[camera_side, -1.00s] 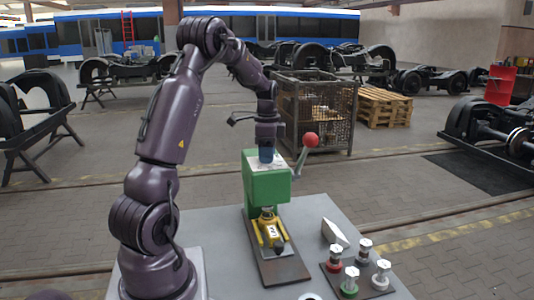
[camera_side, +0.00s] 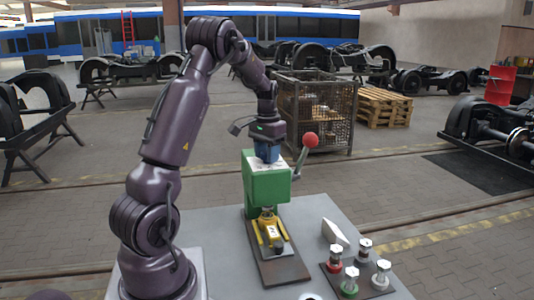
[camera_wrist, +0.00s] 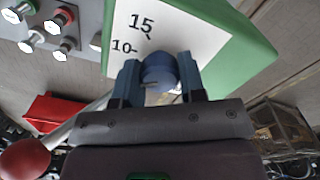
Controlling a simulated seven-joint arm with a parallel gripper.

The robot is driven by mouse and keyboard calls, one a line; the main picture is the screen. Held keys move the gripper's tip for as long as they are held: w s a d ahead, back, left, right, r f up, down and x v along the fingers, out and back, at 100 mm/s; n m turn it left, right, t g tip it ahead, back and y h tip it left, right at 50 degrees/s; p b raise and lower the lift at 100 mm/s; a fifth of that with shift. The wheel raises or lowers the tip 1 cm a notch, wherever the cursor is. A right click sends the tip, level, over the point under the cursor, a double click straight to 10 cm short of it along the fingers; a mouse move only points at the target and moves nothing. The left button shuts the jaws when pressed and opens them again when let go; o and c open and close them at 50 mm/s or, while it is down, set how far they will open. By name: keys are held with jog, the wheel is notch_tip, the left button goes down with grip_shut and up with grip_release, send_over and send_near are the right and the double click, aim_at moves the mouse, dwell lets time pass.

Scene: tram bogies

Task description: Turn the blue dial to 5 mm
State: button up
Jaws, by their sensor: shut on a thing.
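The blue dial (camera_wrist: 158,72) sits on the white scale plate (camera_wrist: 205,35) on top of the green press (camera_side: 267,185). In the wrist view the marks 15 and 10 show on the plate; the rest of the scale is hidden by my gripper or out of frame. My gripper (camera_wrist: 158,80) has one finger on each side of the dial and is shut on it. In the side view my gripper (camera_side: 267,152) points down onto the top of the press, and the dial is mostly hidden between the fingers. I cannot read the dial's pointer clearly.
A lever with a red ball (camera_side: 310,140) rises at the right of the press. A yellow fixture (camera_side: 270,232) stands on the press base. Several capped stamps stand on a dark plate (camera_side: 333,270) at the right, near a pale wedge (camera_side: 335,232).

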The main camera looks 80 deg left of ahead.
jog(key=shift+r+n, duration=0.1)
jog(key=shift+n, duration=0.9)
jog(key=o, duration=0.9)
notch_tip(320, 180, up, 13)
jog(key=shift+f, duration=0.1)
